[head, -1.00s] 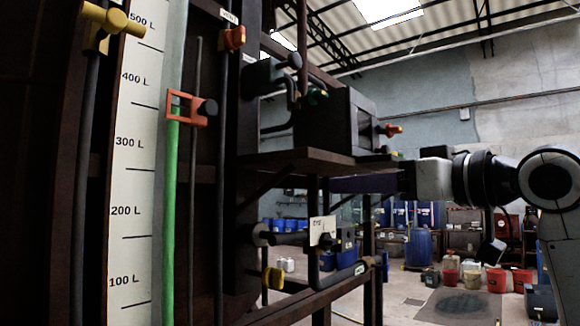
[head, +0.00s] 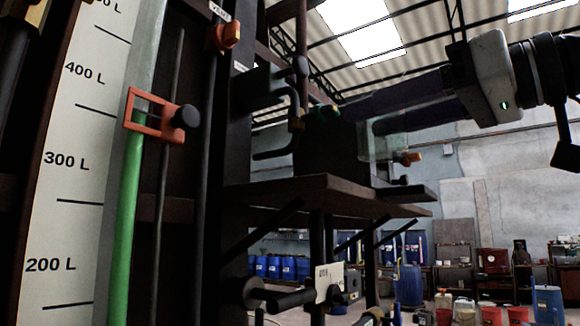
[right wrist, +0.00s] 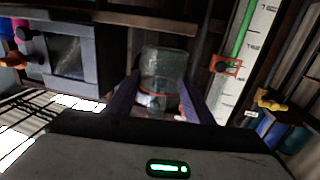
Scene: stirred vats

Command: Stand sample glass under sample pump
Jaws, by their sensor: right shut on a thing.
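The sample glass (right wrist: 162,72), a clear vessel, sits between the two dark purple fingers of my right gripper (right wrist: 158,98) in the right wrist view. In the head view the right gripper (head: 362,114) reaches in from the upper right, shut on the glass (head: 378,143), which hangs faintly visible before a dark boxy unit (head: 335,155). This unit, apparently the sample pump, stands on a brown shelf (head: 300,190). My left gripper is not in view.
A bent pipe (head: 272,152) is left of the unit. An orange clamp (head: 160,118) and a litre scale (head: 75,160) stand further left. An orange knob (head: 408,158) is at the unit's right. Blue drums (head: 408,285) stand far behind.

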